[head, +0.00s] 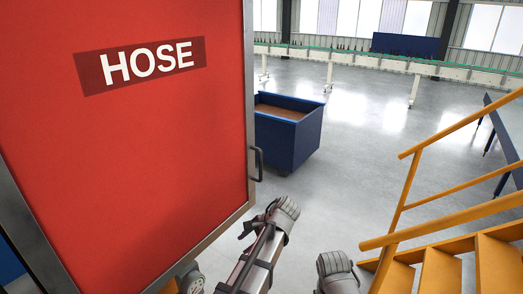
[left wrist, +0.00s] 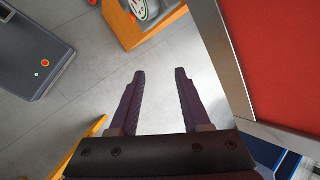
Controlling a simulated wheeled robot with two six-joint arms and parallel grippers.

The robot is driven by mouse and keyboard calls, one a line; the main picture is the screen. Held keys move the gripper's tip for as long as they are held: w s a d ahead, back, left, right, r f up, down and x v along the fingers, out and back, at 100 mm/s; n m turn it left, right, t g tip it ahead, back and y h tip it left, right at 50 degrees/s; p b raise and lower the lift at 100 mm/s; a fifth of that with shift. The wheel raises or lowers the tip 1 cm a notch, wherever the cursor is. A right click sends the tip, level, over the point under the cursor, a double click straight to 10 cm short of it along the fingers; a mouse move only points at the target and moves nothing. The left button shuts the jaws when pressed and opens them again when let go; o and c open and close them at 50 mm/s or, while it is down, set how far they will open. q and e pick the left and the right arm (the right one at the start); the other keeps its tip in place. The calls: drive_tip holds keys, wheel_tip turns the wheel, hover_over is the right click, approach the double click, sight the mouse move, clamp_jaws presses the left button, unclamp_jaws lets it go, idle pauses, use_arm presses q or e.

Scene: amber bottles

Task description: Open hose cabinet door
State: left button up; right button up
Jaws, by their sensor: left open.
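The hose cabinet door (head: 130,190) is a red panel with a grey metal border and a white HOSE label (head: 146,65). It fills the left of the head view. Its dark bar handle (head: 259,165) stands out at the right edge. My left gripper (head: 247,225) is below and slightly left of the handle, apart from it. In the left wrist view, its two fingers (left wrist: 160,74) are spread with only floor between them. The red panel (left wrist: 275,40) and grey border (left wrist: 222,55) lie to their right; the handle does not show there. I see no right gripper fingers.
A blue bin (head: 288,135) stands on the floor behind the door's right edge. Yellow stair rails (head: 440,210) and steps (head: 440,270) are at the right. Open grey floor lies between. A grey box with a red button (left wrist: 35,50) shows in the left wrist view.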

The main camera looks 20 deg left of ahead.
sight(261, 178)
use_arm(q)
drive_tip(key=w+d+r+m+t+y, duration=0.1)
drive_tip(key=w+d+r+m+y, duration=0.4)
drive_tip(key=w+r, duration=0.4)
drive_tip(key=w+d+r+m+t+y, duration=0.1)
drive_tip(key=w+d+r+m+y, duration=0.2)
drive_tip(key=w+r+m+y, duration=0.45)
drive_tip(key=shift+n+h, duration=0.55)
drive_tip(key=shift+h, duration=0.3)
drive_tip(key=shift+w+a+r, duration=0.3)
drive_tip(key=shift+w+a, duration=0.1)
drive_tip(key=shift+a, duration=1)
drive_tip(key=shift+w+a+r, duration=0.3)
drive_tip(key=shift+w+a, duration=0.1)
drive_tip(key=shift+a, duration=0.95)
drive_tip(key=shift+w+a+r, duration=0.3)
drive_tip(key=shift+w+a, duration=0.1)
drive_tip(key=shift+a, duration=1)
drive_tip(key=shift+c, duration=0.4)
clamp_jaws()
